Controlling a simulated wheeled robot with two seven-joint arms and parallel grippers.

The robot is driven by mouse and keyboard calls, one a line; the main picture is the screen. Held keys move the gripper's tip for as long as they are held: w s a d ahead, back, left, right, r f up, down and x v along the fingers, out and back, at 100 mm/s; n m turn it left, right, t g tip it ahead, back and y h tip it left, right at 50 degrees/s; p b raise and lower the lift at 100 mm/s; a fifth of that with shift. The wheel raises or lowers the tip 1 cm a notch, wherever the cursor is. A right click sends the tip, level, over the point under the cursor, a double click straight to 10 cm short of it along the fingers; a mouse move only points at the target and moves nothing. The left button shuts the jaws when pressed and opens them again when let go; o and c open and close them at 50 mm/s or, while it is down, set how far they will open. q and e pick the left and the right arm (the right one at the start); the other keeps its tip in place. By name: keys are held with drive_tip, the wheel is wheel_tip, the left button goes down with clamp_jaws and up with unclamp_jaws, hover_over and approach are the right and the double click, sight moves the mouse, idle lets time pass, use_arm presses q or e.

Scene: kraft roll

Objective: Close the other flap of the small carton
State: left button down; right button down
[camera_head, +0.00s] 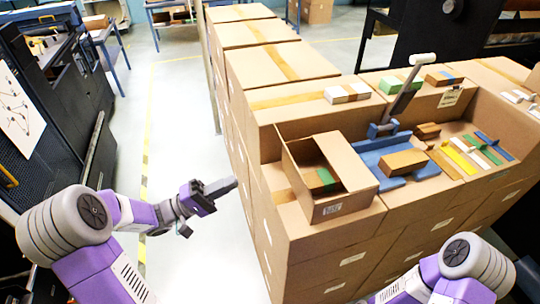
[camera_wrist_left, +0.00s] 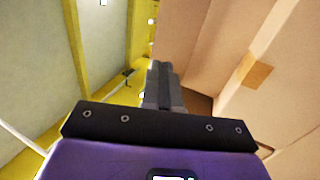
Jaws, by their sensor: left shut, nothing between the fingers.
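The small carton (camera_head: 335,207) sits on the stacked boxes right of the middle in the head view, with a white label on its front. One brown flap panel (camera_head: 348,160) lies over its right part. The left part is open, and a brown block with a green band (camera_head: 326,177) shows inside. My left gripper (camera_head: 231,184) is shut and empty, left of the carton and apart from it, over the aisle. Its closed fingers also show in the left wrist view (camera_wrist_left: 159,80). My right arm is at the lower right, with its gripper out of frame.
Large taped boxes (camera_head: 270,65) stand in a row behind the carton. Right of it are a blue holder (camera_head: 405,160) with a grey upright tool and several coloured strips. The aisle floor (camera_head: 190,140) on the left is clear. Cardboard (camera_wrist_left: 275,85) fills the wrist view's right side.

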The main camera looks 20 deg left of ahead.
use_arm(q)
drive_tip(key=p+x, duration=0.3)
drive_tip(key=x, duration=1.1)
drive_tip(key=shift+a+r+p, duration=0.15)
drive_tip(key=shift+r+p, duration=0.15)
drive_tip(key=shift+r, duration=0.1)
